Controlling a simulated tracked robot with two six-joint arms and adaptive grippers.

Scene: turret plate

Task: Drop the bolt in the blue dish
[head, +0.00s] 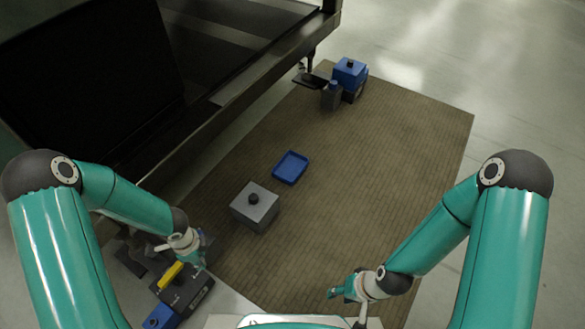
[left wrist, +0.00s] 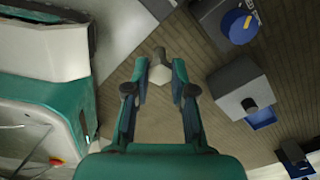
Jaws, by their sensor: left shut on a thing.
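The blue dish (head: 290,168) is a shallow rectangular tray lying on the brown mat, just beyond the grey box. In the left wrist view, part of the blue dish (left wrist: 262,119) shows past the edge of that box. My left gripper (head: 200,264) is at the lower left, to the near left of the dish and well apart from it. In the left wrist view, my left gripper (left wrist: 161,70) is shut on a pale grey bolt (left wrist: 160,74). The bolt cannot be made out in the head view. My right gripper (head: 340,292) is low near the front; its finger gap is unclear.
A grey box with a dark knob (head: 254,207) stands between my left gripper and the dish. Dark units with a yellow bar (head: 171,275) lie at the lower left. A blue-topped unit (head: 349,72) stands far back. The mat (head: 380,160) is clear on the right.

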